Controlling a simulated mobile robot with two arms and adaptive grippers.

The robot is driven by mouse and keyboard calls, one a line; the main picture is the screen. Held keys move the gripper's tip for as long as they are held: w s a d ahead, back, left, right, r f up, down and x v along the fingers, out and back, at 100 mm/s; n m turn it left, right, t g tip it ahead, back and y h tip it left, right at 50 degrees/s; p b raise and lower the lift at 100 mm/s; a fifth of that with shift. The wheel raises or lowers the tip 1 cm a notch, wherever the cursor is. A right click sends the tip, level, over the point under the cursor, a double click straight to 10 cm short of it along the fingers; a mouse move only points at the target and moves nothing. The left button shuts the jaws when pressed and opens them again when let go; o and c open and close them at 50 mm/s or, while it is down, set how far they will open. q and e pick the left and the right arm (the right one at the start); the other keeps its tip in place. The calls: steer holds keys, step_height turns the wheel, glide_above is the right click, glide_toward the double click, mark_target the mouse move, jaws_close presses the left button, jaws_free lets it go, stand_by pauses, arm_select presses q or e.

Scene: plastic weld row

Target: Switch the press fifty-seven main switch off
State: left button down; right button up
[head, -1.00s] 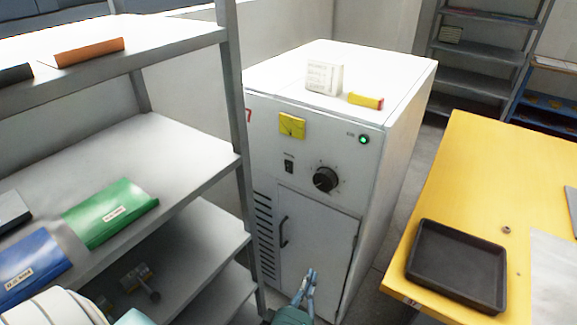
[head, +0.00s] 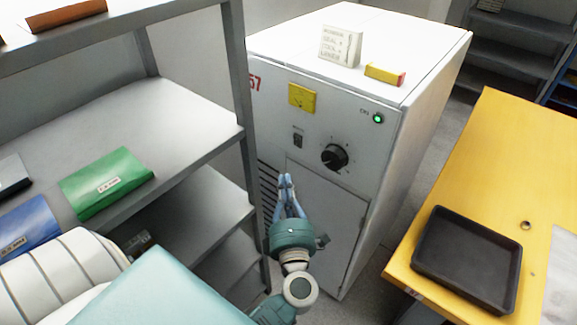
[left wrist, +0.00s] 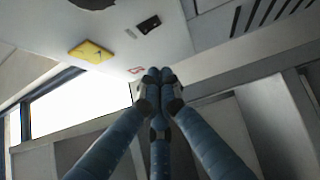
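The white press cabinet (head: 330,100) has a red "57" (head: 254,84) at its upper left. The main switch (head: 298,137) is a small black rocker on its front panel, left of a round black knob (head: 334,156). A green lamp (head: 377,118) is lit at the upper right. My left gripper (head: 287,180) is below the switch, in front of the cabinet door, with its blue fingertips together and nothing seen between them. In the left wrist view, the switch (left wrist: 149,24) shows beyond the shut fingertips (left wrist: 160,75), apart from them. My right gripper is out of view.
A grey shelf rack (head: 236,100) with a green binder (head: 105,184) and a blue binder (head: 27,225) stands close on the left. A yellow table (head: 480,150) with a black tray (head: 466,258) is on the right. A yellow plate (head: 302,96) sits above the switch.

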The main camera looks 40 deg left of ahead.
mark_target(297, 141)
arm_select(q)
steer(key=x, duration=0.4)
steer(key=w+d+b+x, duration=0.1)
steer(key=x, duration=0.3)
steer(key=d+b+x, duration=0.1)
steer(key=x, duration=0.3)
steer(key=shift+w+r, duration=0.15)
steer(key=shift+w, duration=0.25)
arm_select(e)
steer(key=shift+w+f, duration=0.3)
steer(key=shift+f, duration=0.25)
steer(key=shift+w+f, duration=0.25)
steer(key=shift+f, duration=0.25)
arm_select(q)
steer(key=r+p, duration=0.1)
steer(key=p, duration=0.3)
steer(key=shift+w+r+m+g+p, duration=0.1)
steer(key=shift+w+m+g+p, duration=0.2)
steer(key=shift+w+m+p, duration=0.1)
steer(key=shift+s+f+b, duration=0.1)
steer(key=shift+f+b, duration=0.35)
steer(key=shift+b, duration=0.15)
steer(key=shift+h, duration=0.3)
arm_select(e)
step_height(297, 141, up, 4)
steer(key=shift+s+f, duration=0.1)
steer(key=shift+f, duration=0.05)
arm_select(q)
steer(key=shift+d, duration=0.1)
